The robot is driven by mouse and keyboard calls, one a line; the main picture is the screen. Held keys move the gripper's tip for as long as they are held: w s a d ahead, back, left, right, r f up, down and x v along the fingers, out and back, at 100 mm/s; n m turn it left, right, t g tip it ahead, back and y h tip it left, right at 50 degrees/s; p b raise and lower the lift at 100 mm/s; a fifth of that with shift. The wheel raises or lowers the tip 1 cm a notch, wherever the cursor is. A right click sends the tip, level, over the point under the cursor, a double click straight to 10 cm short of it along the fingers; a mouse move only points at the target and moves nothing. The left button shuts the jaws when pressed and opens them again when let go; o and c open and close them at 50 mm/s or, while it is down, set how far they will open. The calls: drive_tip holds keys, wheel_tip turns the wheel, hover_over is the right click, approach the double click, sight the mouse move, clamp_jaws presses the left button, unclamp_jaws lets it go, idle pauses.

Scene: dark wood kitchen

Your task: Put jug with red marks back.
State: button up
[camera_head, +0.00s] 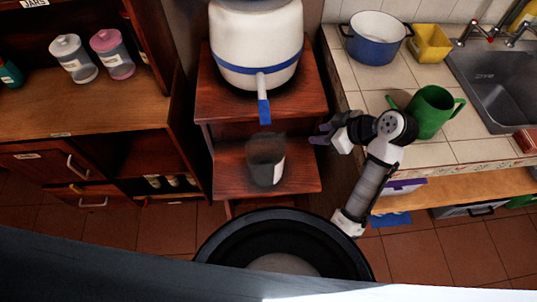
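I cannot make out a jug with red marks in this view. A dark grey cup-like vessel (266,160) with a pale patch on its right side stands upright on the lower shelf of the wooden stand (225,175). A green jug (430,112) with a handle on its right stands on the tiled counter, partly hidden behind my arm. My gripper (319,134) points left, beside the stand and above and to the right of the grey vessel, apart from it. Its two purple fingertips show separated, with nothing visible between them.
A white water container (256,45) with a blue band and tap sits on top of the stand. A blue pot (374,40) and yellow container (430,43) stand near the sink (495,82). Lidded jars (73,60) stand on the left cabinet. Floor shows at right.

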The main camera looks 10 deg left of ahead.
drive_tip(key=b+x, duration=0.4)
drive_tip(key=x, duration=0.9)
drive_tip(key=shift+s+a+f, duration=0.2)
drive_tip(key=shift+s+a, duration=0.05)
drive_tip(key=shift+s, duration=0.05)
clamp_jaws()
idle(0.3)
